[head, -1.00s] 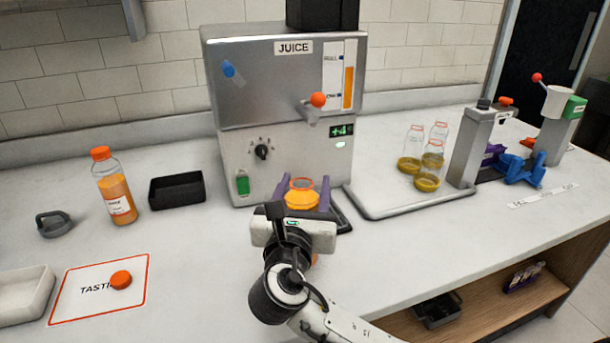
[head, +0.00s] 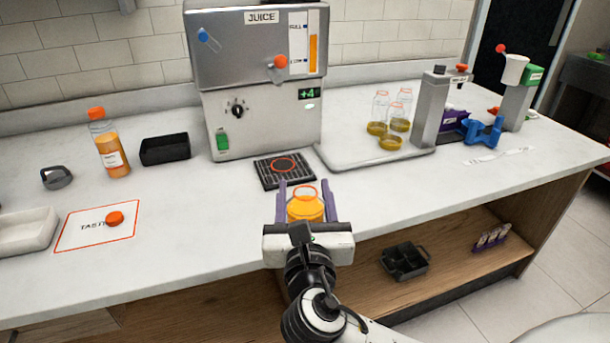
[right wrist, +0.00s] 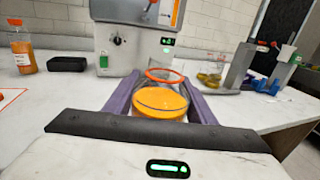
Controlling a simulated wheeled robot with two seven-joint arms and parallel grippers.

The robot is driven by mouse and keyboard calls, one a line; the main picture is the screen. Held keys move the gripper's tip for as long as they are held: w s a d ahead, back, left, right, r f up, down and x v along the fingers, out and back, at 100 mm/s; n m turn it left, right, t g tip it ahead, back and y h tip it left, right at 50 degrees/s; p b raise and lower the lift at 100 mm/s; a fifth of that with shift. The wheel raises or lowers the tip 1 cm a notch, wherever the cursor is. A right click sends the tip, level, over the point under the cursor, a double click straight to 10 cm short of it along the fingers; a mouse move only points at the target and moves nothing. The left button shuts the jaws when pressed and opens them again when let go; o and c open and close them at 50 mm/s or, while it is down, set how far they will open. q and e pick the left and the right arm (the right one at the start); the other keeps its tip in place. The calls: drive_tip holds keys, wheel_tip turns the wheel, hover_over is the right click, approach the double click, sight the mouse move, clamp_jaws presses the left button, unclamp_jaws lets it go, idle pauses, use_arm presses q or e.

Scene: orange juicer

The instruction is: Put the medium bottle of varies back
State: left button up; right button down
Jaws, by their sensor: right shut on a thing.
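My right gripper (head: 306,205) is shut on an open bottle of orange juice (head: 305,207) with an orange ring at its mouth. The bottle is held upright between the purple fingers, near the counter's front edge; it also shows in the right wrist view (right wrist: 160,102). Whether its base touches the counter is hidden. Behind it, the black drip grate (head: 284,168) with an orange ring mark is empty below the juice machine (head: 262,75). A capped bottle of orange juice (head: 109,145) stands at the left. My left gripper is not in view.
A tray (head: 350,165) at the right holds several bottles with yellowish bottoms (head: 380,115). A black bin (head: 165,149) stands left of the machine. An orange cap (head: 115,218) lies on the tasting card (head: 75,236). The counter between card and grate is clear.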

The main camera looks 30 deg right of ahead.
drive_tip(key=s+a+f+n+t+y, duration=0.2)
drive_tip(key=s+a+f+n+y, duration=0.3)
drive_tip(key=s+a+y, duration=0.2)
drive_tip(key=shift+s+a+f+n+t+y, duration=0.3)
drive_tip(key=shift+s+y, duration=0.9)
drive_tip(key=shift+s, duration=1.05)
drive_tip(key=shift+d+r, duration=0.1)
